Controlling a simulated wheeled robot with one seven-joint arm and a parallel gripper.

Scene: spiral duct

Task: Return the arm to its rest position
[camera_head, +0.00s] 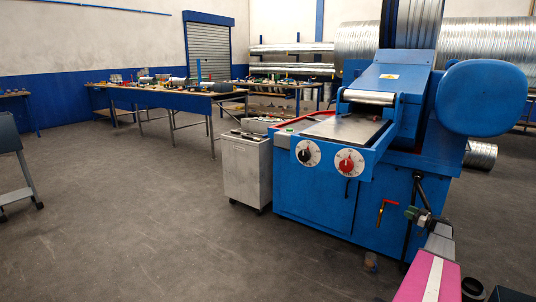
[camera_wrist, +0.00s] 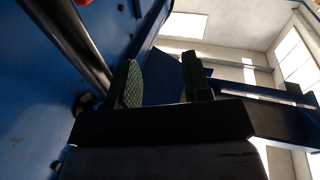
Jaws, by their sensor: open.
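My gripper (camera_wrist: 160,85) shows in the wrist view with its two green textured fingers apart and nothing between them. In the head view my gripper (camera_head: 417,215) is at the lower right, in front of the blue machine (camera_head: 315,195). The pink and grey part of my arm reaches up to it from the bottom edge. In the wrist view a dark bar (camera_wrist: 72,45) and a blue panel (camera_wrist: 30,100) are close on the left.
A grey wheeled cabinet (camera_head: 247,172) stands left of the machine. Long workbenches (camera_head: 180,100) with tools stand further back. A grey stand (camera_head: 12,160) is at the left edge. The floor (camera_head: 150,220) at left and centre is clear. Spiral ducts (camera_head: 487,45) lie behind the machine.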

